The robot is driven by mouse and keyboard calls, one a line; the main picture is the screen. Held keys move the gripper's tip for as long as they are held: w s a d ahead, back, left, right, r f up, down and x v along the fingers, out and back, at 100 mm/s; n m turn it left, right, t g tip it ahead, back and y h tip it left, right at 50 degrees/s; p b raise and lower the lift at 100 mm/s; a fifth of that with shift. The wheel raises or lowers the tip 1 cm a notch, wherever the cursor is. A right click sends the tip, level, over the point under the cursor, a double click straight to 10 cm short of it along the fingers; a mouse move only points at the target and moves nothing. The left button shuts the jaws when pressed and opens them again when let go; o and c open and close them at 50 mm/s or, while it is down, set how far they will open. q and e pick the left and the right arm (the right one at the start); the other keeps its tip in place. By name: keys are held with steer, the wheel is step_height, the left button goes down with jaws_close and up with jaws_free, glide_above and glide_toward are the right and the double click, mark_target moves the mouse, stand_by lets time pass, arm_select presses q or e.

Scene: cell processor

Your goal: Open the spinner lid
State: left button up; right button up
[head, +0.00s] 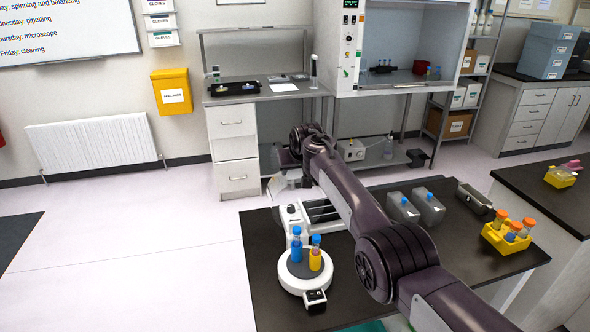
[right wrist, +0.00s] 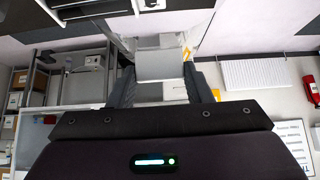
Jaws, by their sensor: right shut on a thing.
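The white spinner (head: 291,216) stands on the dark bench, at its far left corner. Its clear lid (head: 279,188) stands raised and tilted at the spinner's back left side. My right gripper (head: 285,158) is at the top of the lid, with my arm reaching across from the lower right. In the right wrist view the two dark fingers (right wrist: 161,88) flank a pale, see-through piece of the lid (right wrist: 162,66) and are shut on it. My arm hides part of the spinner's right side. My left gripper is not in view.
The floor left of the bench is clear.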

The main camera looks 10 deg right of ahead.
steer(key=shift+w+r, duration=0.15)
steer(key=shift+r, duration=0.05)
steer(key=o, duration=1.4)
steer(key=shift+f, duration=0.15)
steer(key=b+v, duration=0.2)
steer(key=v, duration=0.6)
steer(key=shift+f, duration=0.15)
